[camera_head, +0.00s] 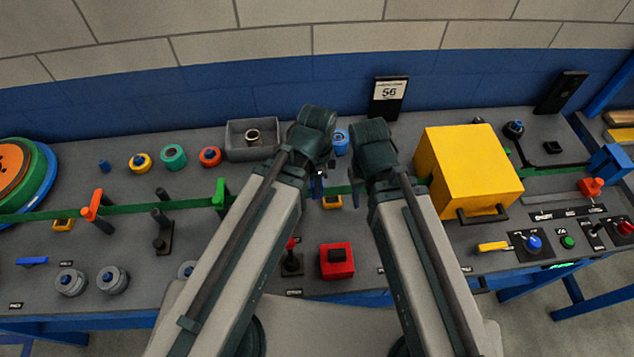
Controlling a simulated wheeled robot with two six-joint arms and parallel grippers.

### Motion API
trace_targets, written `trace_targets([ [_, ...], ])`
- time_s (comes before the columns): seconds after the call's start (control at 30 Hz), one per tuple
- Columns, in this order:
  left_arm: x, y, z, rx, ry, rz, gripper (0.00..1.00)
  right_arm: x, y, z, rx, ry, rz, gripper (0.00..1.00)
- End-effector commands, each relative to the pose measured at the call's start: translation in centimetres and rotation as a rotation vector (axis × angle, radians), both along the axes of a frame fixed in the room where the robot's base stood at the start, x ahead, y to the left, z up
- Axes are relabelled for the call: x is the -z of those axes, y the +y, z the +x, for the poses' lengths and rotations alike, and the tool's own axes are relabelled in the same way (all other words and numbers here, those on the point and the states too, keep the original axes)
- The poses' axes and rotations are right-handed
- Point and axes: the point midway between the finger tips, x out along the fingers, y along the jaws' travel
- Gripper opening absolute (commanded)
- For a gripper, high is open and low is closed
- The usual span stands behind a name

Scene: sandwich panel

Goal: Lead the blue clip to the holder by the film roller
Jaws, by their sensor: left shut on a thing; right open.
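My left gripper (318,176) is low at the middle of the bench, with its arm hiding much of it. It is shut on a small blue piece (318,188), which looks like the blue clip, at the green film (150,210). My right gripper (357,186) is open, just right of it over the film; its fingers are mostly hidden. The film runs across the bench from a large orange, green and blue roll (45,185) at the far left. I cannot tell which fixture is the clip's holder.
An orange clip (91,205) and a green clip (221,194) stand along the film. A large yellow box (466,170) is close to my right gripper. A red block (337,262) lies in front between my arms.

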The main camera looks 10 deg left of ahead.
Motion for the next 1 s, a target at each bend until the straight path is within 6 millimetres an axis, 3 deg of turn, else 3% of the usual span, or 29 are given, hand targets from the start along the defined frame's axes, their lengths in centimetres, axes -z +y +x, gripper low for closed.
trace_targets([
  [0.2, -1.6, 0.0, 0.0, 0.0, 0.0, 0.0, 0.0, -1.6, 0.0, 0.0, -0.001, 0.0, 0.0, 0.5],
  [1.0, -0.6, 0.0, 0.0, 0.0, 0.0, 0.0, 0.0, -0.6, 0.0, 0.0, 0.0, 0.0, 0.0, 0.5],
])
